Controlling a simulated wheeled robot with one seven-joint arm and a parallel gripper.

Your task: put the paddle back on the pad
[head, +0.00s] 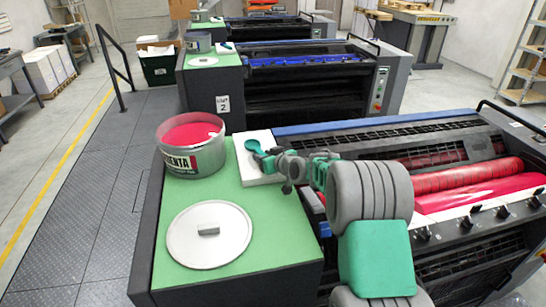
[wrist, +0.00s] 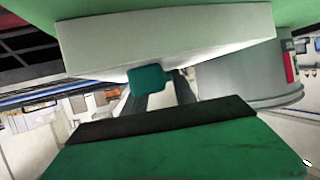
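The paddle (head: 254,146) is teal with a rounded end, seen in the head view over the back left part of the white pad (head: 246,170). My gripper (head: 265,160) is at its near end, above the pad. In the wrist view a teal block of the paddle (wrist: 147,79) sits at the tips of my gripper (wrist: 162,82), which looks shut on it; one fingertip is partly hidden behind it. The pad (wrist: 165,45) fills the top of that view. Whether the paddle touches the pad cannot be told.
A magenta ink tin (head: 192,160) stands left of the pad, and a round grey lid (head: 209,245) lies in front of it on the green top (head: 270,225). The press with red rollers (head: 460,182) is to the right. A second press (head: 310,85) stands behind.

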